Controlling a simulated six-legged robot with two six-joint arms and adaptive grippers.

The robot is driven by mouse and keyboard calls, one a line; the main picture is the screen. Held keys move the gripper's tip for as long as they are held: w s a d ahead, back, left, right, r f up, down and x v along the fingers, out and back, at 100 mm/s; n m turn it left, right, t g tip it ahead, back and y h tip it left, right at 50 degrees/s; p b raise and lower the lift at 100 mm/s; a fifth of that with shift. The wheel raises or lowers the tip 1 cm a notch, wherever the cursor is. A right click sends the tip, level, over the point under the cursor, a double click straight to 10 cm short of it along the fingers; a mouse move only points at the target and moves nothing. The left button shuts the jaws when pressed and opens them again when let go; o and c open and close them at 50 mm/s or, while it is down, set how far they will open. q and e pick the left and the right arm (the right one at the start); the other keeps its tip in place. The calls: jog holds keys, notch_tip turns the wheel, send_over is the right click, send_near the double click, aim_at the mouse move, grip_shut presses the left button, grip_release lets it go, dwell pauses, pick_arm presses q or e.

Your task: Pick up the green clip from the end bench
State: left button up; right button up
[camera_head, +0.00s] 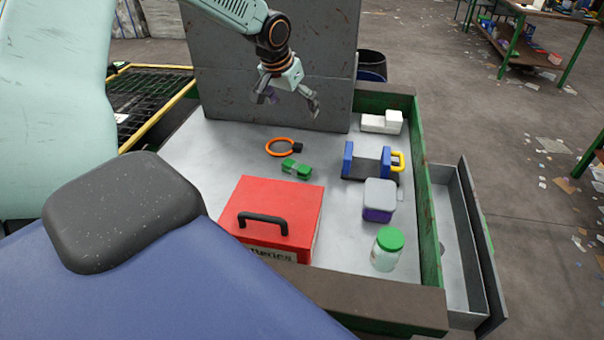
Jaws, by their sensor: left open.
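The green clip (296,169) lies on the pale top of the end bench (216,151), between an orange ring and a red box. My left gripper (289,108) hangs above the far part of the bench, in front of the grey upright panel. Its fingers are spread and empty. It is apart from the clip, higher and farther back in the picture. My right gripper is not in view.
The red box (278,205) with a black handle stands close in front of the clip. The orange ring (281,147) lies just behind it. A blue-ended holder (367,164), a grey-lidded container (379,199) and a green-lidded jar (387,248) stand to the right. The grey panel (225,82) rises behind.

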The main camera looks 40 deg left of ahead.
pick_arm(q)
jog(key=b, duration=0.6)
send_near(297, 164)
jog(key=f+b, duration=0.1)
jog(key=b, duration=0.1)
jog(key=f+b, duration=0.1)
jog(key=b, duration=0.2)
jog(key=f+b, duration=0.1)
jog(key=b, duration=0.1)
jog(key=shift+w+d+f, duration=0.1)
jog(key=shift+w+d, duration=0.2)
jog(key=shift+w, duration=0.05)
jog(key=b+x, duration=0.1)
jog(key=x, duration=0.3)
jog(key=b+x, duration=0.1)
jog(key=x, duration=0.1)
jog(key=shift+w+a+b, duration=0.2)
jog(key=shift+a+b, duration=0.15)
jog(key=shift+a, duration=0.05)
jog(key=shift+w+f, duration=0.3)
jog(key=shift+w, duration=0.05)
jog(key=shift+s+r, duration=0.15)
jog(key=shift+s, duration=0.05)
jog(key=c, duration=0.3)
jog(key=shift+w+d, duration=0.1)
jog(key=c, duration=0.4)
jog(key=shift+c, duration=0.7)
